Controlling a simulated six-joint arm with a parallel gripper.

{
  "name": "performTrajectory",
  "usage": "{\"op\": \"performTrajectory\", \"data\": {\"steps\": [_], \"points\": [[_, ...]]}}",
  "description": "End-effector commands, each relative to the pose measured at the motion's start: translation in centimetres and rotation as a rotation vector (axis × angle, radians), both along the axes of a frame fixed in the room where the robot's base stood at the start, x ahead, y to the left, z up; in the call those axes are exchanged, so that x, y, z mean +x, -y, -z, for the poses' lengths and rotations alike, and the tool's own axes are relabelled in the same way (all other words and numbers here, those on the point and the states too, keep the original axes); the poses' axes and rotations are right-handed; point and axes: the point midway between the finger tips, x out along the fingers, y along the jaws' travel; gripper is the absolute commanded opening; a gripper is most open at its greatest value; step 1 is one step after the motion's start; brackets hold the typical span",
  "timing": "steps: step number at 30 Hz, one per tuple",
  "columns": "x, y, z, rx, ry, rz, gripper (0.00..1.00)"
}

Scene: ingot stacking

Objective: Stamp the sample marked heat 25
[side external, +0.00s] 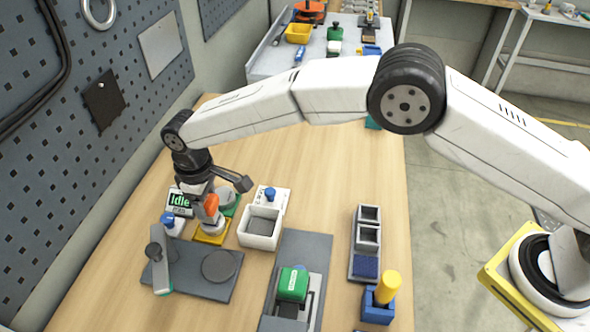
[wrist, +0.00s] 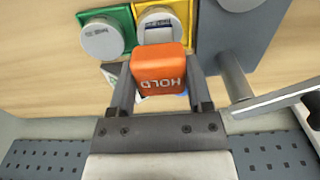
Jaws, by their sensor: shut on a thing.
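My gripper (wrist: 160,88) is shut on an orange block (wrist: 160,66) lettered HOLD, which reads upside down in the wrist view. In the side external view the orange block (side external: 211,205) is held upright just above a round silver sample (side external: 212,226) on a yellow pad (side external: 199,238). I cannot tell whether they touch. The wrist view shows part of this sample (wrist: 157,14), with a dark blue and white patch at the block's edge. Another silver sample (wrist: 101,40) lies on a green pad (wrist: 125,15) beside it; its small marking is unreadable. No heat number is legible.
A display (side external: 180,200) reads Idle. A white open box (side external: 259,241) is right of the yellow pad. A green block (side external: 293,283) and a yellow-handled tool (side external: 388,286) are further right.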

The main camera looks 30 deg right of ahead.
Motion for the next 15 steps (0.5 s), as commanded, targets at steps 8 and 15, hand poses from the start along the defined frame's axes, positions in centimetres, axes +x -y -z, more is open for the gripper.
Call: {"op": "performTrajectory", "data": {"steps": [8, 15], "points": [[0.0, 0.0, 0.0, -0.001, -0.001, 0.0, 0.27], [0.0, 0.0, -1.2, -0.001, -0.001, 0.0, 0.27]]}}
